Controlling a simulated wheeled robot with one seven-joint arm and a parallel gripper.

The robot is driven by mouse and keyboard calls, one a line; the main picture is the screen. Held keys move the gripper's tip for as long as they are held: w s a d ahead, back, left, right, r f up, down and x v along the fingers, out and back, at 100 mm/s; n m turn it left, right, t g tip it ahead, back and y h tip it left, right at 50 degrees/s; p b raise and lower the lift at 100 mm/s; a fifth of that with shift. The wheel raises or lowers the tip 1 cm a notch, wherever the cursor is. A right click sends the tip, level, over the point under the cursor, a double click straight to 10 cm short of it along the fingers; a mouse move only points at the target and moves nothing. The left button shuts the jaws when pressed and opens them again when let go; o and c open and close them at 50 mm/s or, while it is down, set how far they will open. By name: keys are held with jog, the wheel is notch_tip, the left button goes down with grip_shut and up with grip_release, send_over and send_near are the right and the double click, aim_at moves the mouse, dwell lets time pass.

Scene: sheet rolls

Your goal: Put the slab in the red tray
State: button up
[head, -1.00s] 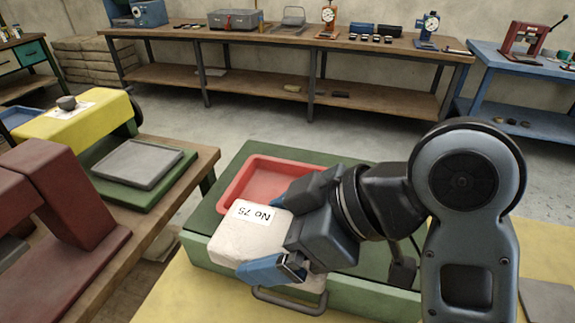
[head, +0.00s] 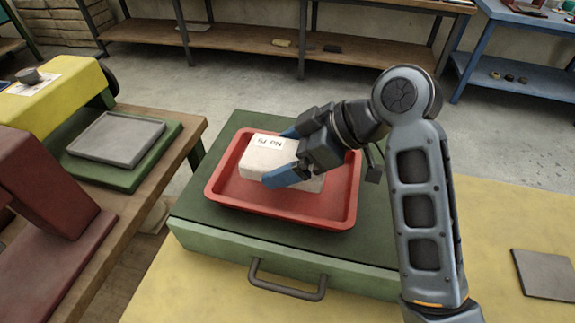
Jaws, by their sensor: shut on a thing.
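The slab (head: 258,167) is a pale block with a white label reading "No 75" on its top. It is within the outline of the red tray (head: 285,211); I cannot tell whether it touches the tray floor. The tray lies on top of a green box with a handle. My gripper (head: 284,155) reaches in from the right, with its blue-tipped fingers on either side of the slab, shut on it. The slab's right end is partly hidden behind the gripper.
The green box (head: 220,236) stands on a yellow surface (head: 190,291). A grey plate (head: 545,273) lies at the right. A bench at the left holds a grey tray (head: 112,139), a yellow machine and a dark red machine. Workbenches stand at the back.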

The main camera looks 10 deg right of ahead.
jog(key=shift+w+d+f, duration=0.15)
jog(key=shift+w+f, duration=0.15)
jog(key=shift+w, duration=0.05)
jog(key=shift+f+p, duration=0.3)
jog(key=shift+f, duration=1.65)
jog(key=shift+f, duration=0.1)
jog(key=o, duration=1.1)
jog(key=shift+d+r, duration=0.1)
jog(key=shift+r, duration=0.1)
jog(key=b+v, duration=0.1)
jog(key=v, duration=1)
jog(key=shift+s+d+r, duration=0.15)
jog(key=shift+d+r, duration=0.05)
jog(key=shift+d, duration=0.05)
